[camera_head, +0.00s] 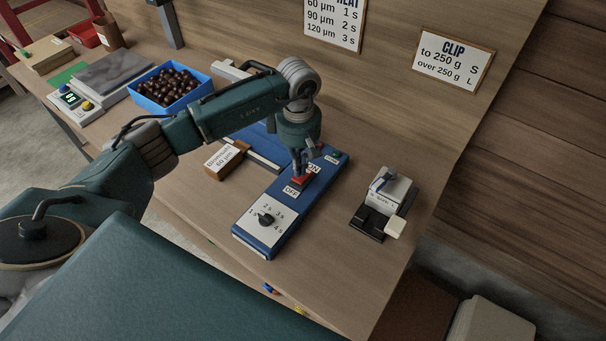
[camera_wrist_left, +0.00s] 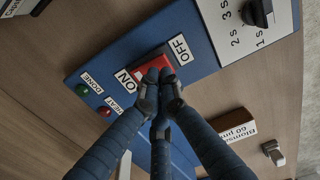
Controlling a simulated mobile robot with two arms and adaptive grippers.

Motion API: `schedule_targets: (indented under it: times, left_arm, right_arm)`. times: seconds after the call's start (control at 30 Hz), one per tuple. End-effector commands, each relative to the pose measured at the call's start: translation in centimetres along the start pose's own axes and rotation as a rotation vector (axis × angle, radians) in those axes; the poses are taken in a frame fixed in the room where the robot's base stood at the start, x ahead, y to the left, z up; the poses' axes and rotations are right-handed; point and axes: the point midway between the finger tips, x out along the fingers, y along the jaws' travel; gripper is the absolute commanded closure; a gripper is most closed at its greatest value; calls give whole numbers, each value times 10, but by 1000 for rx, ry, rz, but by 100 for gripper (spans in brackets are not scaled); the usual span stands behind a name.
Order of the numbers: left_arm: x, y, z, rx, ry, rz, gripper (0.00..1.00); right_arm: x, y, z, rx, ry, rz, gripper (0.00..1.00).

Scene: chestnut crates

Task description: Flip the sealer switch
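The sealer (camera_head: 262,240) is a long blue unit on the table, and its blue panel also shows in the wrist view (camera_wrist_left: 200,40). Its red rocker switch (camera_wrist_left: 152,63) sits between an ON label (camera_wrist_left: 125,80) and an OFF label (camera_wrist_left: 181,48); it also shows in the head view (camera_head: 298,179). My left gripper (camera_head: 301,169) points down at the switch. In the wrist view its fingertips (camera_wrist_left: 161,76) are together, empty, over the switch and partly hide it. I cannot tell whether they touch it or which side is pressed. My right gripper is not in view.
A dial (camera_head: 266,218) is on the sealer's near end. A green DONE lamp (camera_wrist_left: 82,89) and a red HEAT lamp (camera_wrist_left: 105,111) are beyond ON. A clip device (camera_head: 393,188) stands right, a labelled brown block (camera_head: 232,168) left, and a blue crate of chestnuts (camera_head: 143,98) farther left.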

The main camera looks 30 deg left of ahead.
Motion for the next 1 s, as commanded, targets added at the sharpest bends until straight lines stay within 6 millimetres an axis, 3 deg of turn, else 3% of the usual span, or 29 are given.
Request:
schedule_targets:
  times: [1.0]
  left_arm:
    - [16,0,0,0,0,0,100]
  right_arm:
    - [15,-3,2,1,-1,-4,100]
